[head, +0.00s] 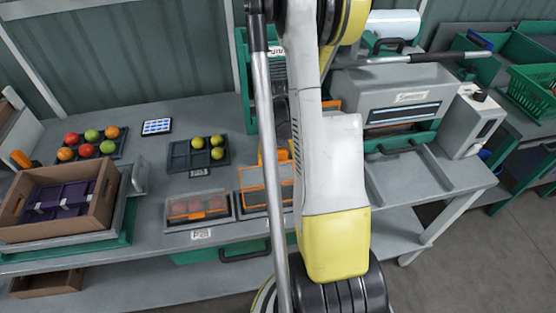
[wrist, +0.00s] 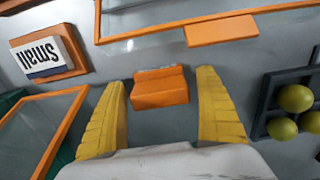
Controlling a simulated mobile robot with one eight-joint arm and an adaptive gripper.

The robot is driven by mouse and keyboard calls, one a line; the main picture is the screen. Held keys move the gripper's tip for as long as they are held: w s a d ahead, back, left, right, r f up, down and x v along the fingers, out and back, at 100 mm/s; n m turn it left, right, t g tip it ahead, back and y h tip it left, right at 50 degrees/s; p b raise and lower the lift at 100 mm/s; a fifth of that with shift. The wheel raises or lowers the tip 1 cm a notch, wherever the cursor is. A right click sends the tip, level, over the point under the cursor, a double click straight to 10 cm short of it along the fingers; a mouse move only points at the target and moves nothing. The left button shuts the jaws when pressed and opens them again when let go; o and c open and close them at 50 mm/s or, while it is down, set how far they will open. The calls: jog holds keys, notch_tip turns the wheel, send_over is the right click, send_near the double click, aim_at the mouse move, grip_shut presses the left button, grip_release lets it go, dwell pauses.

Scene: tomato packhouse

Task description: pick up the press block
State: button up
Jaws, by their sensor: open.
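An orange block (wrist: 160,90) with a grey strip along its far edge, which looks like the press block, sits on the grey bench in the wrist view. My gripper (wrist: 164,90) is open, with one yellow finger on each side of the block. Clear gaps show between the block and both fingers. Whether the fingers are down at its height I cannot tell. In the head view my own arm hides most of the gripper and the block.
An orange block labelled "Small" (wrist: 48,52) lies left of the gripper. Orange-framed clear lids (wrist: 45,130) are close by. A dark tray (wrist: 265,105) with yellow-green tomatoes is at right. In the head view a cardboard box (head: 100,222) stands left and a sealing machine (head: 400,90) right.

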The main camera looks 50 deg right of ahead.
aim_at(278, 150)
jog(key=shift+r, duration=0.1)
jog(key=c, duration=1.3)
notch_tip(278, 150, up, 10)
jog(key=p, duration=0.4)
jog(key=shift+o, duration=1.2)
